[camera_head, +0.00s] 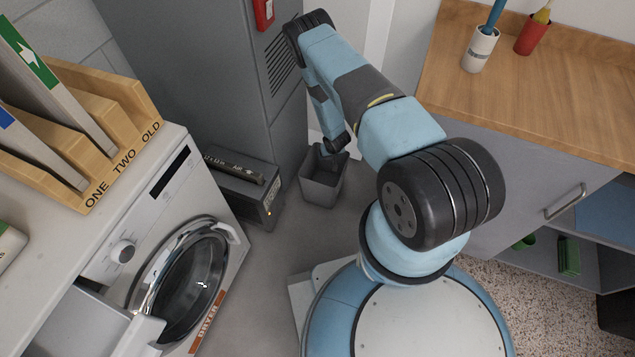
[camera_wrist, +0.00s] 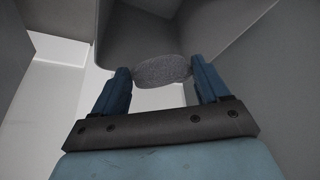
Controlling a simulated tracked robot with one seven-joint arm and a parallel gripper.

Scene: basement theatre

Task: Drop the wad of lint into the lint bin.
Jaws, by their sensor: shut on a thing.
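The wad of lint (camera_wrist: 163,71) is a grey, fuzzy oval between the two blue fingers of my gripper (camera_wrist: 164,78) in the wrist view. The fingers are shut on it. The lint bin is taken to be the small grey open bin (camera_head: 320,190) on the floor in the head view. My gripper (camera_head: 329,176) points down at the bin's mouth there, and its fingers are partly hidden by my arm. The lint cannot be made out in the head view. Grey walls surround the fingers in the wrist view.
A dryer (camera_head: 185,270) with a round glass door stands at the left. A dark box-shaped unit (camera_head: 243,187) with an orange light sits just left of the bin. A tall grey cabinet (camera_head: 215,85) rises behind. A wooden counter (camera_head: 540,95) with two cups is at the right.

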